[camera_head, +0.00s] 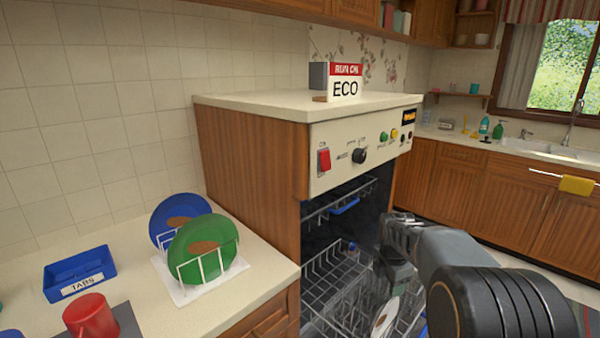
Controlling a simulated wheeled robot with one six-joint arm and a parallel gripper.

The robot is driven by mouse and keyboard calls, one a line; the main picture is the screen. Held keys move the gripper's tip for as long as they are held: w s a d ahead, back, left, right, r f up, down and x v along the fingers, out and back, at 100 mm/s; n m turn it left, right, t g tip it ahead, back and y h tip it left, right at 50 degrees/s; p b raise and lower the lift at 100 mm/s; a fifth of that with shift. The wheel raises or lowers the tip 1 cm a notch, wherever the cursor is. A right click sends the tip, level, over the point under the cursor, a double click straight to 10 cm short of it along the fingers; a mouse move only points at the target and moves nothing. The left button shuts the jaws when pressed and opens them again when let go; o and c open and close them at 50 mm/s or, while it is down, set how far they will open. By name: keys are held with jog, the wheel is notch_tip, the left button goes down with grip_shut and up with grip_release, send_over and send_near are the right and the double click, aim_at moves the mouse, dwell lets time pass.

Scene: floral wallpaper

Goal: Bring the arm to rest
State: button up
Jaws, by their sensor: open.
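My arm (455,258) reaches in from the lower right. My gripper (400,222) is at its far end, in front of the open dishwasher, above the lower rack (335,275). Its jaws are open, and I see nothing held in them. The dishwasher's control panel (362,148) shows a red switch, a black knob and small coloured buttons. A pale plate (385,317) stands in the lower rack below the gripper, partly covered by my arm.
On the left counter, a white rack (205,268) holds a blue plate (170,215) and a green plate (222,248). A blue tray (80,272) and red mug (90,318) are nearby. The sink counter (490,148) is behind.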

jog(key=s+a+r+m+p, duration=0.3)
jog(key=s+r+m, duration=0.1)
jog(key=s+m, duration=0.2)
jog(key=s+a+r+m+t+y+p, duration=0.1)
jog(key=s+a+r+m+p, duration=0.2)
jog(key=s+m, duration=0.4)
jog(key=s+a+r+m+t+p, duration=0.1)
jog(key=s+a+r+m+p, duration=0.2)
jog(key=s+r+m, duration=0.3)
jog(key=shift+s+m+p, duration=0.6)
jog(key=shift+m+p, duration=0.05)
jog(key=shift+m, duration=0.15)
